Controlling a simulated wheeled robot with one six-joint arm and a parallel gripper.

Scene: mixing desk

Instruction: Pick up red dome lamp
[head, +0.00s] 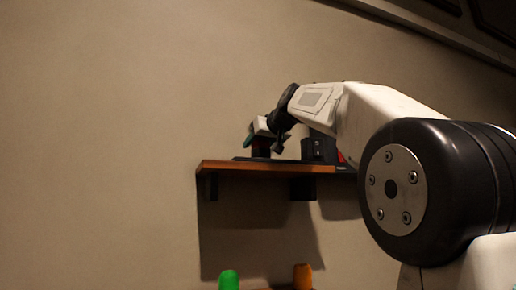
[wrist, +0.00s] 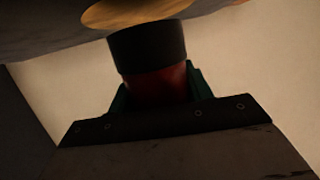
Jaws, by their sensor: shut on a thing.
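The red dome lamp (wrist: 155,87) shows in the wrist view as a dark red body with a wide black band at its upper end in the picture. My gripper (wrist: 160,92) has its green fingers on both sides of the red part and is shut on it. In the head view my gripper (head: 255,136) is above the left part of a wall shelf. The lamp (head: 261,147) is a small dark red and black shape just under it, partly hidden by my gripper. I cannot tell whether the lamp touches the shelf.
The wooden shelf (head: 228,167) has a dark box (head: 318,149) to the right of my gripper, with a small red thing behind my arm. Below stand a green object (head: 229,280) and an orange object (head: 302,277). The wall at left is bare.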

